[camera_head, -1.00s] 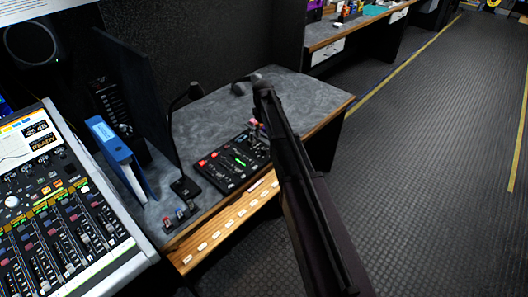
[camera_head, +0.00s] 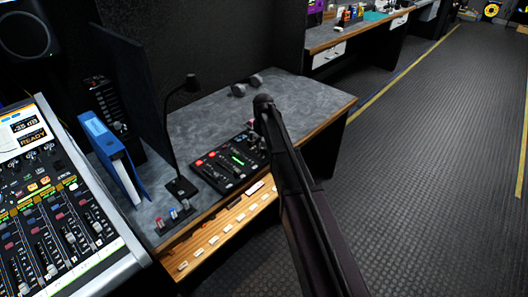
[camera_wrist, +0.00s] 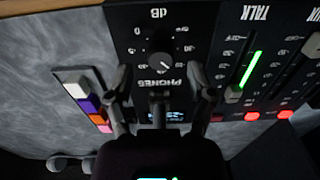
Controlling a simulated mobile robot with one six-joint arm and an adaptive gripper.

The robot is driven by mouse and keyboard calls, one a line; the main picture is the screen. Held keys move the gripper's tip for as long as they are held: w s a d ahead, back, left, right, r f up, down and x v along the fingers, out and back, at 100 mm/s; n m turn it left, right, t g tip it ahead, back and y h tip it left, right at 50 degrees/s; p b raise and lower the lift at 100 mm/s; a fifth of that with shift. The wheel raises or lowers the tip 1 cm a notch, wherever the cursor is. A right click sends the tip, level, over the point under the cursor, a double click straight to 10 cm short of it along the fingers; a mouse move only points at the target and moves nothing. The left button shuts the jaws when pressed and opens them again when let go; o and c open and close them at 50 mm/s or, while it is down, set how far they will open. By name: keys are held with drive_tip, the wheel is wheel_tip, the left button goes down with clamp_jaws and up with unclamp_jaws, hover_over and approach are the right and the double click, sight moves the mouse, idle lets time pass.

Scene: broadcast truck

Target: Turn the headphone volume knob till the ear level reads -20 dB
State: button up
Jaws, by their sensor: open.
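The black control box (camera_head: 232,166) lies on the grey desk. In the wrist view its panel appears upside down, with the round PHONES knob (camera_wrist: 160,62) inside a ring of dB marks. My gripper (camera_wrist: 159,74) is open. Its two fingertips stand apart to the left and right of the knob, slightly below it in the picture; contact cannot be told. A small blue-lit display (camera_wrist: 168,116) on the box is partly hidden by my gripper. In the head view my arm hides the gripper and knob. A console screen (camera_head: 27,131) shows a dB figure, hard to read, above READY.
A green-lit TALK slider (camera_wrist: 245,75) and red buttons (camera_wrist: 251,116) sit right of the knob. Coloured blocks (camera_wrist: 90,104) lie left of the box. A lamp (camera_head: 181,185), blue binder (camera_head: 112,160) and headphones (camera_head: 246,86) stand on the desk. The right floor is clear.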

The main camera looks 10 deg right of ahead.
drive_tip(key=shift+f+b, duration=0.75)
drive_tip(key=shift+f, duration=0.3)
clamp_jaws()
drive_tip(key=shift+d, duration=0.1)
